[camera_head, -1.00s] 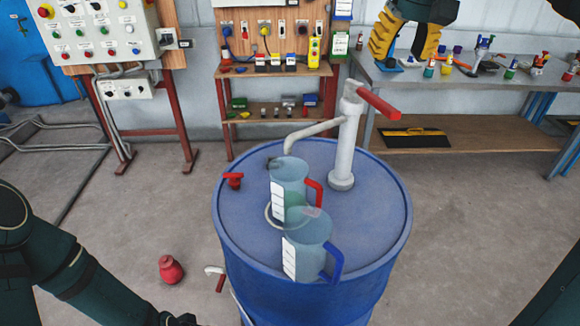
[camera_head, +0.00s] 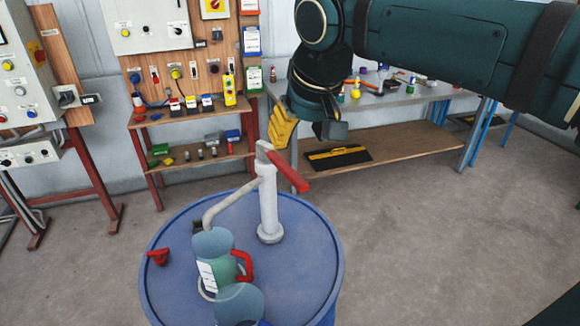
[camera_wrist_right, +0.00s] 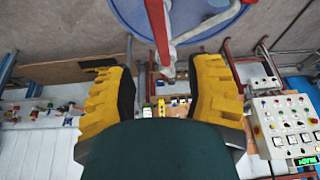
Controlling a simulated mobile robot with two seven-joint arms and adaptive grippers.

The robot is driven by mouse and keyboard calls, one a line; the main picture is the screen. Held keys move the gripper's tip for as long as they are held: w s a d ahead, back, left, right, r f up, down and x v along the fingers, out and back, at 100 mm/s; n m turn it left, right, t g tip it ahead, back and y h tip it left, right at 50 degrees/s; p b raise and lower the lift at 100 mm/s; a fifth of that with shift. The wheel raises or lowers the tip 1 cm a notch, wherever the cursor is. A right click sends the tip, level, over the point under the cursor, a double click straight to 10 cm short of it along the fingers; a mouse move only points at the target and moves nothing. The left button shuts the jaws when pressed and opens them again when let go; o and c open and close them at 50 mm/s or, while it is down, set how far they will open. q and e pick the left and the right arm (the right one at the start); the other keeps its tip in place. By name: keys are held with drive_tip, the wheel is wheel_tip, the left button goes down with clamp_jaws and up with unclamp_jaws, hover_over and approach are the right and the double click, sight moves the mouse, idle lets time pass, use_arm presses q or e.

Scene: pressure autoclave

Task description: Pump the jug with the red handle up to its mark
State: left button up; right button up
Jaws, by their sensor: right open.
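The jug with the red handle (camera_head: 220,258) stands upright on the blue drum (camera_head: 310,250), under the spout (camera_head: 228,200) of the white hand pump (camera_head: 268,208). It is clear, with a white scale strip and a greenish tint low down; the exact level cannot be read. A second clear jug (camera_head: 240,303) stands in front, partly cut off. The pump's red lever (camera_head: 288,170) slopes down to the right. My right gripper (camera_head: 284,130) is just behind and above the lever. In the wrist view it is open (camera_wrist_right: 165,78), with the lever (camera_wrist_right: 157,28) ahead between its yellow fingers. My left gripper is not visible.
A small red valve (camera_head: 158,256) sits on the drum's left edge. A workbench (camera_head: 425,95) with small items and a lower shelf stands behind right. A switch board (camera_head: 165,60) and control panels stand behind left. The floor right of the drum is clear.

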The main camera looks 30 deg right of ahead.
sight(290, 171)
drive_tip(key=b+x, duration=0.2)
drive_tip(key=x, duration=1)
drive_tip(key=shift+f, duration=0.15)
clamp_jaws()
